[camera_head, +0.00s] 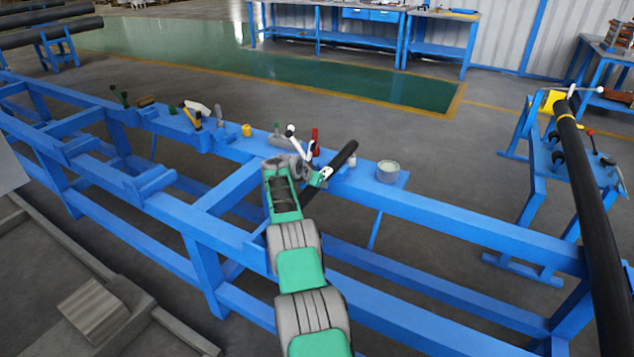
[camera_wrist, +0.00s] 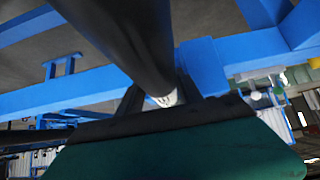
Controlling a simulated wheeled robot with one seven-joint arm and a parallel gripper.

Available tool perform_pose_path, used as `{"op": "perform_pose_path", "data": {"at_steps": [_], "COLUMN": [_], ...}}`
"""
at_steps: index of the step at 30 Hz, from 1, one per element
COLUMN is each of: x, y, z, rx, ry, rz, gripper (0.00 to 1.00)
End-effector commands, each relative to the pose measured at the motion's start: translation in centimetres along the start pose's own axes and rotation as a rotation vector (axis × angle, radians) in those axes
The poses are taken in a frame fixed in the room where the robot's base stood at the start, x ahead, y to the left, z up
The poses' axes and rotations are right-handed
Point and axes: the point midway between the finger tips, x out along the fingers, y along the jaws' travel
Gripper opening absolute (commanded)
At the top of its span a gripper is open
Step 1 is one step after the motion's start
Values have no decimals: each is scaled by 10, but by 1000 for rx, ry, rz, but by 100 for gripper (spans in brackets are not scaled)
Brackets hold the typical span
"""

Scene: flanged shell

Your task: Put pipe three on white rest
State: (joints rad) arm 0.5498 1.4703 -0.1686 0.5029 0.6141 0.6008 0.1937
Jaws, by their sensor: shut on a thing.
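My gripper (camera_head: 326,175) is over the blue bench's top beam and is shut on a short black pipe (camera_head: 343,157). The pipe is tilted, its upper end up and to the right; its lower part passes behind my arm. In the wrist view the dark pipe (camera_wrist: 125,38) fills the upper middle, between the fingers (camera_wrist: 165,100). I see no number on it, so I cannot tell whether it is pipe three. A white piece with a round knob (camera_head: 291,131) stands just left of my gripper; I cannot tell whether it is the white rest.
The long blue bench frame (camera_head: 460,228) bears small tools, a yellow piece (camera_head: 247,130), a red piece (camera_head: 314,135) and a round grey tin (camera_head: 388,171). A long black pipe (camera_head: 597,225) stands out at the right, by a blue stand (camera_head: 540,165).

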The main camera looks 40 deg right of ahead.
Motion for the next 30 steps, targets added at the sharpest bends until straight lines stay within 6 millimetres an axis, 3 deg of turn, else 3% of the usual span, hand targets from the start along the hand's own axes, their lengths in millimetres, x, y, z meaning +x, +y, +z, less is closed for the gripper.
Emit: {"op": "perform_pose_path", "data": {"at_steps": [9,20,30], "x": [0,-5,-51], "y": [0,-1,-2], "z": [0,-2,-3], "rx": [0,-1,-1], "ry": [0,1,2], "rz": [0,0,-3], "gripper": [64,64,64]}}
